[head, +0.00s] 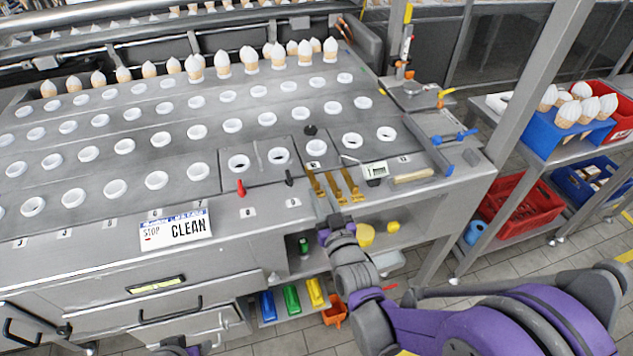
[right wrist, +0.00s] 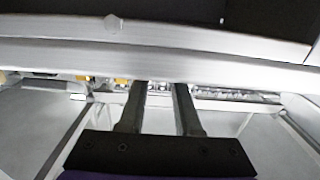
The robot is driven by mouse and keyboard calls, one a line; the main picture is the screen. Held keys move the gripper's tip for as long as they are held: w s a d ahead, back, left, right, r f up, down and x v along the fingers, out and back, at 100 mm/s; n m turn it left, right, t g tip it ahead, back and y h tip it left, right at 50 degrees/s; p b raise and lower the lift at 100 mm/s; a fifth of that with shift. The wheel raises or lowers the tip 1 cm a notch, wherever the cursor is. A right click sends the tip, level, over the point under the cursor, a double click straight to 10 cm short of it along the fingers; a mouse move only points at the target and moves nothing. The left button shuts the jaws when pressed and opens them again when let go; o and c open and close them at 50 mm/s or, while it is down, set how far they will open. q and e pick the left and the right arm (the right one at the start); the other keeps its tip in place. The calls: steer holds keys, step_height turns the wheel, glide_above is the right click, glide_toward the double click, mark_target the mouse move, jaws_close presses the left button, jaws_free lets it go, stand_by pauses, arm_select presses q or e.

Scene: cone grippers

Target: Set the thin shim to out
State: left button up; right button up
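Three narrow brass-coloured strips (head: 334,185) lie side by side at the front edge of the steel worktop in the head view. I cannot tell which one is the thin shim. My right gripper (head: 323,208) is just in front of and below these strips, pointing at the worktop edge. In the right wrist view, the two fingers (right wrist: 161,92) stand apart with an empty gap between them. The strips cannot be made out clearly there. A dark and purple piece of my left arm shows at the bottom edge of the head view; its fingers cannot be made out.
The worktop (head: 130,175) has rows of white-ringed holes, with several cones at the back. A small display (head: 375,170), a wooden-handled tool (head: 412,176) and a red-handled item (head: 240,187) lie near the front. Open shelves with coloured bins are below. A rack with crates (head: 520,207) stands right.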

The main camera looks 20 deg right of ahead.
mark_target(317, 185)
steer(key=shift+w+a, duration=0.1)
steer(key=shift+w, duration=2.15)
jaws_close()
steer(key=shift+s, duration=0.1)
